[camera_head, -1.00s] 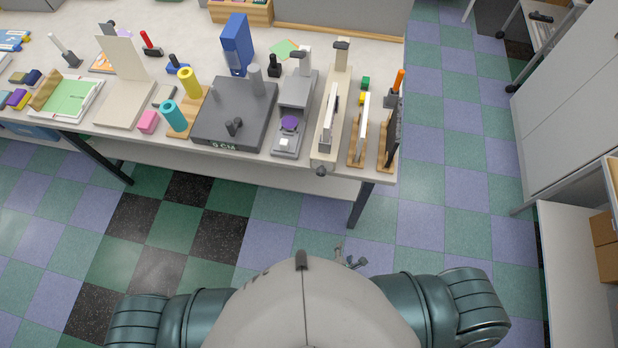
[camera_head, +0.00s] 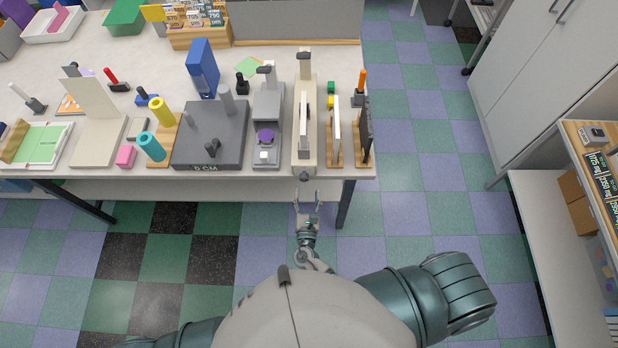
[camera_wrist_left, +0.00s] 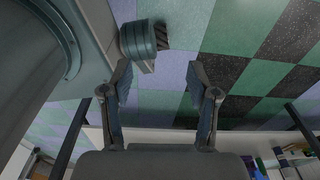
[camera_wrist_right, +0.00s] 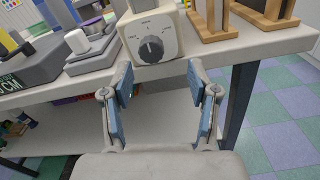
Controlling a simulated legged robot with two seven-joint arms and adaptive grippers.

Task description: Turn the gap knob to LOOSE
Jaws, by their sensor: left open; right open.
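The gap knob (camera_wrist_right: 151,49) is a dark round knob on the front face of a cream machine (camera_wrist_right: 134,31) in the right wrist view. Small markings ring it, too small to read. In the head view the knob (camera_head: 303,175) shows at the front end of the long cream machine (camera_head: 312,149), at the table edge. My right gripper (camera_head: 307,192) is open and empty, just in front of and below the knob, not touching it. Its open fingers (camera_wrist_right: 163,78) frame free space below the knob. My left gripper (camera_wrist_left: 160,70) is open over the floor, away from the table.
A table leg (camera_head: 345,203) stands near my right gripper.

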